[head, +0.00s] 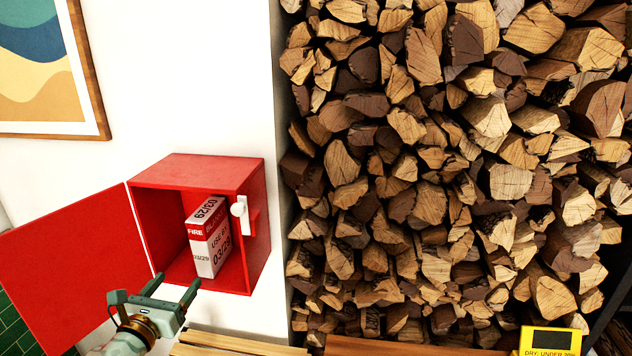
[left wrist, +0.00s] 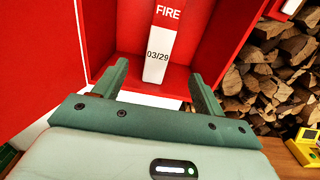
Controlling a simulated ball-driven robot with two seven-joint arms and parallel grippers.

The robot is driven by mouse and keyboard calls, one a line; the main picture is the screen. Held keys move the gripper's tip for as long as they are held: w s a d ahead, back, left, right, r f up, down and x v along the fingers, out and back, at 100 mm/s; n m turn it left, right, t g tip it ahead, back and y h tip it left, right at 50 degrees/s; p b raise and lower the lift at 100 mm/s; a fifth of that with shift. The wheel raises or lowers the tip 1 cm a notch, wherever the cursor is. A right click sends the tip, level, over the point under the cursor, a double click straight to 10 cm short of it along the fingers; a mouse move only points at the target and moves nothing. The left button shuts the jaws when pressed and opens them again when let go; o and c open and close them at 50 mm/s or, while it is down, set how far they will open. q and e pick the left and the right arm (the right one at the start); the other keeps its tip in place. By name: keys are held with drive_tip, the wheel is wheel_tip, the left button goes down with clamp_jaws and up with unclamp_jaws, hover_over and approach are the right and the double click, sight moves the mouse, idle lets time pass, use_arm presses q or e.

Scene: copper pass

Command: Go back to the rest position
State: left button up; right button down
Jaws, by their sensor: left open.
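My left gripper (head: 154,296) is open and empty, just in front of and below the open red cabinet (head: 260,240) on the white wall. In the left wrist view its two fingers (left wrist: 158,84) stand apart, pointing at the cabinet. A white and red box (head: 209,238) marked FIRE and 03/29 stands inside the cabinet, tilted a little in the picture. It also shows between and beyond the fingertips in the left wrist view (left wrist: 158,50). The fingers do not touch it. My right gripper is not in view.
The cabinet's red door (head: 70,265) hangs open to the left, close to my left arm. A white latch (head: 240,210) is on the cabinet's right side. Stacked firewood (head: 440,170) fills the right. A yellow meter (head: 552,341) is at the bottom right. A framed picture (head: 45,65) hangs upper left.

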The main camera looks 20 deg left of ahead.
use_arm(q)
drive_tip(key=s+d+f+n+g+y, duration=0.1)
drive_tip(key=s+d+f+n+g, duration=0.3)
drive_tip(key=s+n, duration=0.4)
drive_tip(key=s+d+f+n+g+y, duration=0.1)
drive_tip(key=s+d+f+n+g, duration=0.3)
drive_tip(key=n, duration=0.6)
drive_tip(key=s+d+f+n+g+y, duration=0.1)
drive_tip(key=s+d+f+n+g, duration=0.15)
drive_tip(key=s+d+n, duration=0.5)
drive_tip(key=s+d+f+n+g+h+b, duration=0.1)
drive_tip(key=f+b, duration=0.1)
drive_tip(key=f, duration=0.8)
drive_tip(key=s+d+f+n+g+h+b, duration=0.1)
drive_tip(key=s+f+b, duration=0.1)
drive_tip(key=f, duration=0.8)
drive_tip(key=s+d+f+g+h+b, duration=0.1)
drive_tip(key=f+g+b, duration=0.1)
drive_tip(key=f, duration=0.7)
drive_tip(key=s+f+n+g+h+b, duration=0.1)
drive_tip(key=s+f+b, duration=0.4)
drive_tip(key=s+f, duration=1.5)
wheel_tip(320, 180, down, 2)
drive_tip(key=shift+s+a+f+n+g+h, duration=0.1)
drive_tip(key=shift+s+a+n+g+h, duration=0.25)
drive_tip(key=shift+n+g, duration=0.65)
drive_tip(key=shift+d, duration=0.1)
